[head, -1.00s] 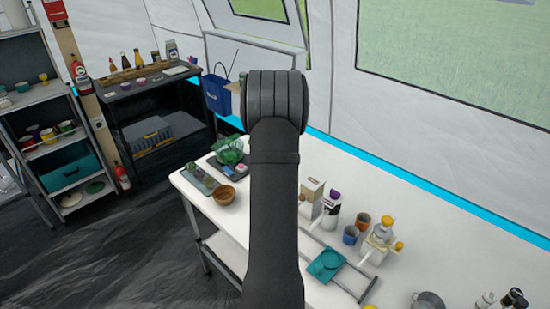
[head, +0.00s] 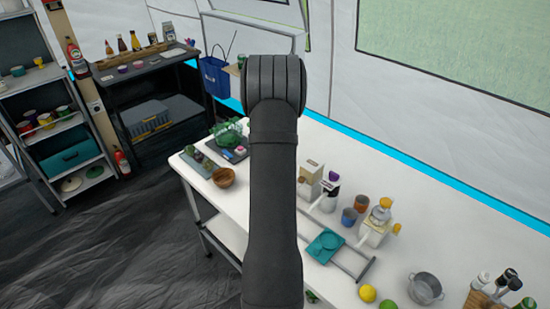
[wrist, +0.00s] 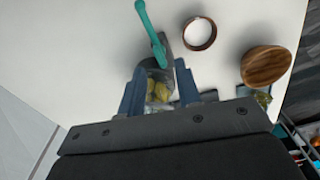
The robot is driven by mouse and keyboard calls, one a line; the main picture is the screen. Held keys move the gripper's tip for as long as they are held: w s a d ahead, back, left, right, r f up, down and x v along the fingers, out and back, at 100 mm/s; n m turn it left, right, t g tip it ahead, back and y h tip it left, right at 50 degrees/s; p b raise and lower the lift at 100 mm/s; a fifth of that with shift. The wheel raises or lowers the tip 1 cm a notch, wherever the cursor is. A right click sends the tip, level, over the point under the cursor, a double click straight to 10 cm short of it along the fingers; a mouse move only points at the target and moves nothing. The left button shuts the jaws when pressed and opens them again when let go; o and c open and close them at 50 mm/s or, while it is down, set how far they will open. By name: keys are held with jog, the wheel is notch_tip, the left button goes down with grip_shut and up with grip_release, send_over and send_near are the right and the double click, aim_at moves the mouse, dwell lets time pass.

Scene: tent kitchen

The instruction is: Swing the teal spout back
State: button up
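In the wrist view a teal spout (wrist: 150,22) runs from the top of the picture down to a dark fitting above a clear container (wrist: 158,88) with yellow pieces in it. My gripper (wrist: 159,75) has its two blue-grey fingers apart, one on each side of the container in the picture. Whether either finger touches it I cannot tell. The spout's lower end is close to the fingertips. In the head view my arm hides my gripper, and I cannot make out the spout there.
A wooden bowl (wrist: 265,65) and a brown round cup or ring (wrist: 199,33) are right of the spout. On the white table (head: 440,235) in the head view are a teal dish (head: 325,245), bottles, cups and a metal pot (head: 425,288). White tabletop left of the spout is clear.

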jog(key=shift+f, duration=1.7)
grip_shut()
